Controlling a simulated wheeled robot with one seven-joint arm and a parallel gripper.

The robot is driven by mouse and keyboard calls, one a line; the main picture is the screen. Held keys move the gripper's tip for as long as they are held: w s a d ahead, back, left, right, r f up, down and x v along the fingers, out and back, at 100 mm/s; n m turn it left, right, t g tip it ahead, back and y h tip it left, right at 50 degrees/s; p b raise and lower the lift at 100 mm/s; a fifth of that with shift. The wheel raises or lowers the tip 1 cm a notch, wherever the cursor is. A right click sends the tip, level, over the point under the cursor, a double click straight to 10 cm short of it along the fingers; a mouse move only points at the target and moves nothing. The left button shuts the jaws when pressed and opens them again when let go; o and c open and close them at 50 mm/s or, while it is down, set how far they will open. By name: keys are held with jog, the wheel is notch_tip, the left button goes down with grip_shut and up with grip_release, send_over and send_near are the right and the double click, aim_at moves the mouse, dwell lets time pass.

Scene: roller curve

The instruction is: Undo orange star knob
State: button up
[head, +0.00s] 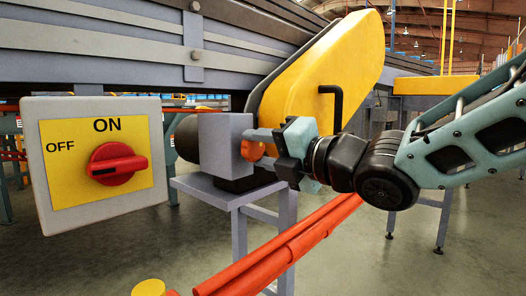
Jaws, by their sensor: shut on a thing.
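The orange star knob (252,150) sits on the right side of the grey motor box (224,140), below the yellow guard. My gripper (262,142) reaches in from the right, and its fingers are shut on the knob. The fingers and the gripper body hide part of the knob. How far the knob is turned cannot be told.
A switch box (35,165) with a red rotary switch (117,164) stands at the left. The yellow guard (330,65) with a black handle (333,105) rises above my gripper. An orange-red rail (285,248) crosses below. Floor is open at the lower right.

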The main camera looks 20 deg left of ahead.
jog(key=shift+s+a+r, duration=0.1)
jog(key=o, duration=1)
jog(key=p+v, duration=0.3)
jog(key=v, duration=1.4)
jog(key=shift+p, duration=0.35)
